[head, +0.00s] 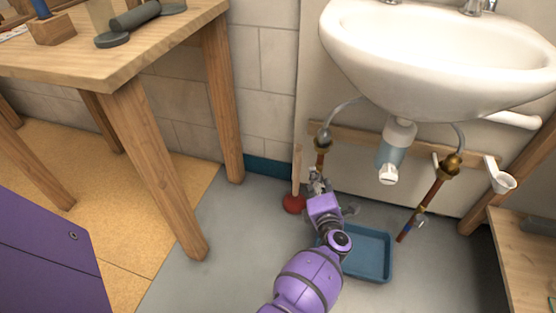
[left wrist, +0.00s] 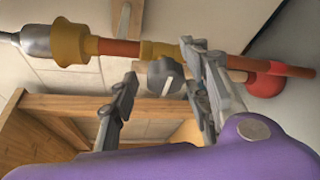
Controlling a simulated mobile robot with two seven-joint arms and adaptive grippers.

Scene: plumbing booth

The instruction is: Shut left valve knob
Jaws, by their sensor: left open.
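The left valve knob (left wrist: 165,76) is grey with a pale flat edge and sits on the left copper pipe (left wrist: 120,47). In the left wrist view it lies between the two fingertips of my left gripper (left wrist: 158,88), which is open. I see a gap between the knob and the left finger; the right finger is close to the pipe, and contact cannot be told. In the head view my left gripper (head: 317,182) is at the lower part of the left pipe (head: 320,158), under the sink, and hides the knob. My right gripper is not in view.
The white sink (head: 440,60) hangs above, with a drain trap (head: 393,155) beside the left pipe. A right pipe with its own valve (head: 418,216) stands further right. A red plunger (head: 294,203) and a blue tray (head: 370,252) are on the floor. A wooden table (head: 130,60) stands left.

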